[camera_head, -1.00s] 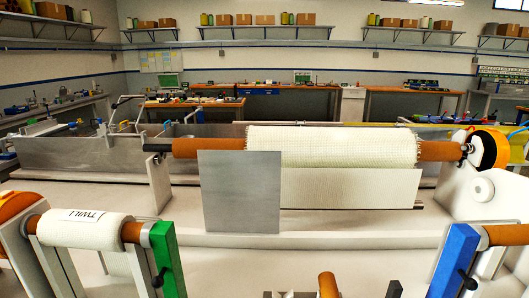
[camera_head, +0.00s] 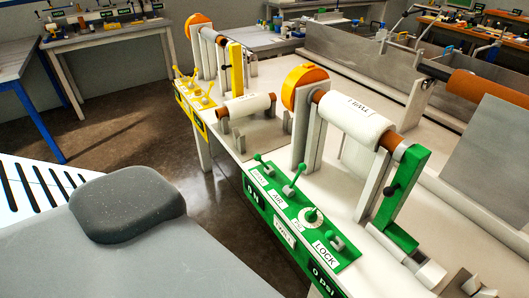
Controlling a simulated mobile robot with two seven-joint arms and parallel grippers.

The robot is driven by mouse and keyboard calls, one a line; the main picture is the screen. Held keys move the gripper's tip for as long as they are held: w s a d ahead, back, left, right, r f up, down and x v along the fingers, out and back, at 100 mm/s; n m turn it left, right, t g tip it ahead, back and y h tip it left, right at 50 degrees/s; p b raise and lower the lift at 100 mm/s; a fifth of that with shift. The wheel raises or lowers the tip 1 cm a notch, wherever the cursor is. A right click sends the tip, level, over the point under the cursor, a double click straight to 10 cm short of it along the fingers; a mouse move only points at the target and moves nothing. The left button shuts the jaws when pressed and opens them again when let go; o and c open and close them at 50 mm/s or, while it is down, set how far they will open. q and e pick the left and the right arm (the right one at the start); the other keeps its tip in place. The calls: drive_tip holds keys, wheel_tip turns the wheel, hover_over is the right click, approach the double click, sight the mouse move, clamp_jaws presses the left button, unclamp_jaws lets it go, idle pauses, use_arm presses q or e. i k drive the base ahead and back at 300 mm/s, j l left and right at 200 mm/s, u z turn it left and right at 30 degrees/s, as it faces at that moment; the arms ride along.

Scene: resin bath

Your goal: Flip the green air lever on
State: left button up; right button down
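The green control panel (camera_head: 290,222) is on the front edge of the white machine, right of the picture's middle. The green air lever (camera_head: 293,183) stands on it behind the AIR label, its stem tilted up and away toward the rollers. Another green lever (camera_head: 263,164) is to its left, and a round white dial with a green knob (camera_head: 311,217) is to its right, followed by a small green lever (camera_head: 337,239) at the LOCK label. The panel's front displays read "0 N" and "0 psi". Neither of my grippers can be made out.
A yellow panel (camera_head: 190,98) with yellow levers is farther left. A white TWILL roll (camera_head: 354,120) sits behind the green panel, with a green upright post (camera_head: 400,195) at its right end. Open floor (camera_head: 130,130) lies left of the machine.

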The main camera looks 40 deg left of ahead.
sight(303, 166)
drive_tip(key=u, duration=0.95)
